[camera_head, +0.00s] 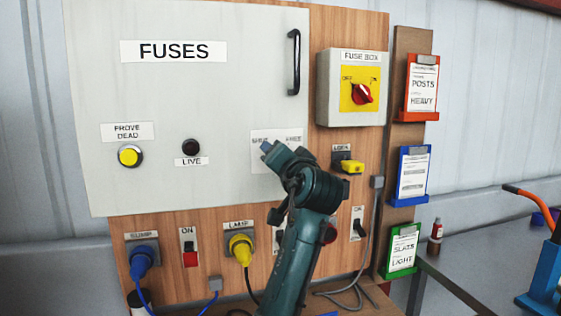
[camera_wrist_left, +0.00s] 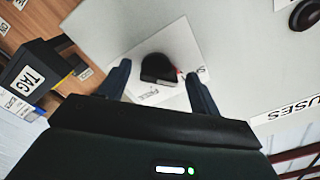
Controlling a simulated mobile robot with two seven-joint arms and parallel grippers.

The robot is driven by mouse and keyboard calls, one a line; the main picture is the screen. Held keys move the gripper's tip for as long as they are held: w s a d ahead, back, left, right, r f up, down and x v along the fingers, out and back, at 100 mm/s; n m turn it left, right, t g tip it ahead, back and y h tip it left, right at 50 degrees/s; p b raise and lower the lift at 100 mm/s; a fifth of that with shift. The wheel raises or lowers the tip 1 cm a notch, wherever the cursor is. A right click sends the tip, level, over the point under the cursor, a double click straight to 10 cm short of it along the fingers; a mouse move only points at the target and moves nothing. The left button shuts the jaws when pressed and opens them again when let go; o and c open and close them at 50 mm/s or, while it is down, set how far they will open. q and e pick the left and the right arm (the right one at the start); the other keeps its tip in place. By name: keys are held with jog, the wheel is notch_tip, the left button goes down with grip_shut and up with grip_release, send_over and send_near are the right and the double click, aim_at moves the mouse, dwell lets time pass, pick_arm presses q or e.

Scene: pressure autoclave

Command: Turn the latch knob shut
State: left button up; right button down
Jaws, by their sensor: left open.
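The black latch knob (camera_wrist_left: 157,68) shows in the left wrist view on a white label plate (camera_wrist_left: 150,95) with a small red mark at its right. The plate (camera_head: 262,160) is also on the lower right of the grey FUSES door (camera_head: 225,95) in the head view, where my gripper hides the knob. My left gripper (camera_head: 268,148) is open in front of the plate. In the wrist view its two fingers (camera_wrist_left: 157,72) stand on either side of the knob with gaps; I cannot tell how deep they reach. My right gripper is not in view.
A black door handle (camera_head: 294,62) is above. The fuse box (camera_head: 330,90) with a red rotary switch (camera_head: 362,94) and a yellow padlock-like piece (camera_head: 350,166) are right of the gripper. Blue (camera_head: 142,260) and yellow (camera_head: 242,248) plugs sit below. A bench (camera_head: 470,250) is at right.

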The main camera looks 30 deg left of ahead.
pick_arm(q)
jog(key=b+v, duration=0.2)
jog(key=v, duration=1.1)
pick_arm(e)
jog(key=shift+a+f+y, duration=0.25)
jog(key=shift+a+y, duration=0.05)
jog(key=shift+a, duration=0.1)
pick_arm(q)
jog(key=shift+w, duration=0.1)
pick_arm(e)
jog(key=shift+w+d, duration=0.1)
